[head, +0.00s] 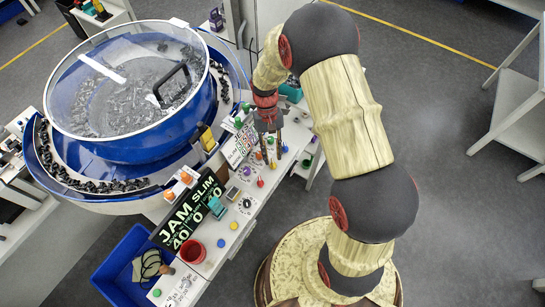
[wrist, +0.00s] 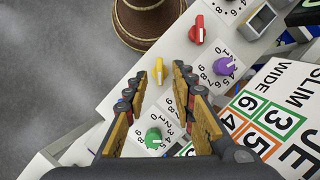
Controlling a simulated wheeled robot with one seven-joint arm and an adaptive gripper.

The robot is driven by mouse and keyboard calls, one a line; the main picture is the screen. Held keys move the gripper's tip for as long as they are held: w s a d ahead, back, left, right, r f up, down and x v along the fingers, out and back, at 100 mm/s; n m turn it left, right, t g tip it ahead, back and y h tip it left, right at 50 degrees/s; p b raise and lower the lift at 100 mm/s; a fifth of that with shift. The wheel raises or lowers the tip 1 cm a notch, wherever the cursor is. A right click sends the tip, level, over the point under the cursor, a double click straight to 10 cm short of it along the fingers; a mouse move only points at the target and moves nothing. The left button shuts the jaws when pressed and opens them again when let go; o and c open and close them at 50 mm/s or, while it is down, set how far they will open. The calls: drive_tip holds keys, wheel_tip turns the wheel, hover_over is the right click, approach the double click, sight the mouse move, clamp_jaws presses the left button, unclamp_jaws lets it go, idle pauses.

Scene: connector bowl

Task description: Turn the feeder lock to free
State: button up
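No label naming the feeder lock is legible, so I cannot tell which control it is. The wrist view shows a red lever knob (wrist: 197,30) on the white panel and a yellow lever knob (wrist: 158,70) nearer my gripper. A purple knob (wrist: 223,66) and a green knob (wrist: 154,138) sit on numbered dials. My gripper (wrist: 161,82) is open and empty, its two fingers spread either side of the yellow and green knobs as seen from the wrist. In the head view my gripper (head: 270,150) is over the panel beside the blue bowl feeder (head: 147,148).
A JAM/SLIM sign (head: 188,212) stands on the panel, and another sign (wrist: 268,105) is close right of my gripper. Grey floor right of the panel is mostly clear.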

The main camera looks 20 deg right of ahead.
drive_tip(key=v, duration=1)
drive_tip(key=shift+s, duration=0.1)
drive_tip(key=s+r+n+t+b, duration=0.1)
drive_tip(key=s+r+t+b, duration=0.5)
drive_tip(key=s+r, duration=1.2)
drive_tip(key=s+t, duration=0.2)
drive_tip(key=t, duration=0.2)
drive_tip(key=shift+r+n+h+b, duration=0.3)
drive_tip(key=shift+b, duration=0.05)
drive_tip(key=shift+a, duration=0.15)
